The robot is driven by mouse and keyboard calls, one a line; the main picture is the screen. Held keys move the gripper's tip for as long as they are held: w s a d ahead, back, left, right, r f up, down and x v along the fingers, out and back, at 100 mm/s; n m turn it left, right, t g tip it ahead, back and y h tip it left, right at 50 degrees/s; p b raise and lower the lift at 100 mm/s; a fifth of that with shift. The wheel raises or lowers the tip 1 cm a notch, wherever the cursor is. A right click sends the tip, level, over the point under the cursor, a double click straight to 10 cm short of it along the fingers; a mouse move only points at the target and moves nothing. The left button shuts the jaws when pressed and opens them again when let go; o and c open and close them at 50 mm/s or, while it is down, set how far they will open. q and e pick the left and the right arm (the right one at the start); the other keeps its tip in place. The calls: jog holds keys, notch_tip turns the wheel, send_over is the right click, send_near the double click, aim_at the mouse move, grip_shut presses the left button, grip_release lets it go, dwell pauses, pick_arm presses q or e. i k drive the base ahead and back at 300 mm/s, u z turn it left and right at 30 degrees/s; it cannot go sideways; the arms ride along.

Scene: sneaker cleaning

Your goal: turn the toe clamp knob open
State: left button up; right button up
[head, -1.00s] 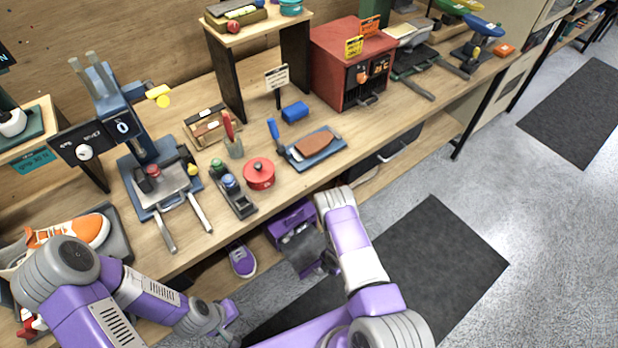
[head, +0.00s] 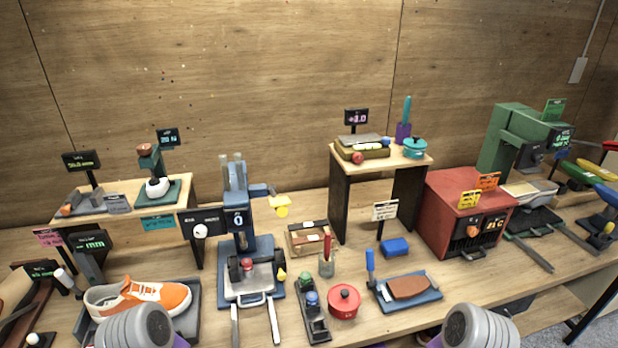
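A blue press-like machine (head: 238,215) stands on the bench left of centre, with a display reading 0. A red knob (head: 248,264) sits low at its front between black round parts, and a yellow handle (head: 280,205) sticks out to its right. I cannot tell which one is the toe clamp knob. An orange and white sneaker (head: 150,298) lies in a grey tray (head: 193,318) at lower left. Only grey links of my arms show at the bottom edge; both grippers are out of view.
A red lidded pot (head: 343,301), a bottle rack (head: 313,312) and a blue tray (head: 427,301) with a brown pad stand right of the machine. A raised shelf (head: 340,195) and a red box (head: 465,240) stand further right.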

aim_at(145, 149)
jog(key=z, duration=1.15)
jog(key=k, duration=0.5)
jog(key=u, duration=2.05)
jog(key=k, duration=0.5)
jog(key=z, duration=0.2)
jog(key=i, duration=0.55)
jog(key=u, duration=0.35)
